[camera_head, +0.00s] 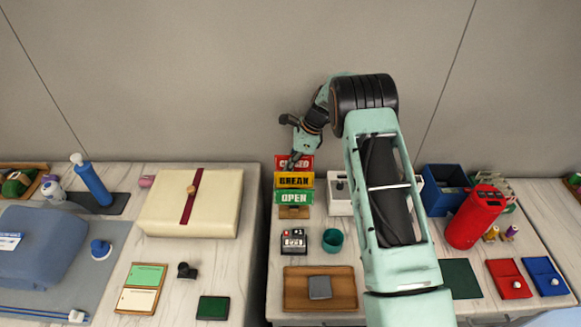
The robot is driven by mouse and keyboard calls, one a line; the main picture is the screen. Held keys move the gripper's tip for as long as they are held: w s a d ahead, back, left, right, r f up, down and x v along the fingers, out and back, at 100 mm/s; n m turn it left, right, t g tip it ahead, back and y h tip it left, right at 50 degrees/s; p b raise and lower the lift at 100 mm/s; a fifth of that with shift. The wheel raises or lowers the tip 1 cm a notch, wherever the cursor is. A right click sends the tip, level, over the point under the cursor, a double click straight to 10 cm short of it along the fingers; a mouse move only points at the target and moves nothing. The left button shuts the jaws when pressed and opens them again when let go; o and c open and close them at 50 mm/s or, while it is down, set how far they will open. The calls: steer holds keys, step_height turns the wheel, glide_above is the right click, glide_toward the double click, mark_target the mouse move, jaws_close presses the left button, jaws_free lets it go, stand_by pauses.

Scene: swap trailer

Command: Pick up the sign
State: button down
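The sign (294,181) is a stack of three coloured plates on a small wooden base. The red top plate reads CLOSED, the yellow middle one BREAK and the green lower one OPEN. It stands upright at the back of the right-hand table. My gripper (288,141) is just above the sign's top, with its fingers spread apart and nothing seen between them. The lower fingertip overlaps the red plate and hides part of its lettering. I cannot tell whether it touches the plate.
A cream box (160,214) is on the left table, across a gap.

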steer(key=shift+w+r, duration=0.1)
steer(key=shift+r, duration=0.45)
steer(key=s+d+r+b, duration=0.3)
steer(key=s+d+r, duration=0.5)
steer(key=s+r, duration=0.3)
steer(key=shift+d+r, duration=0.4)
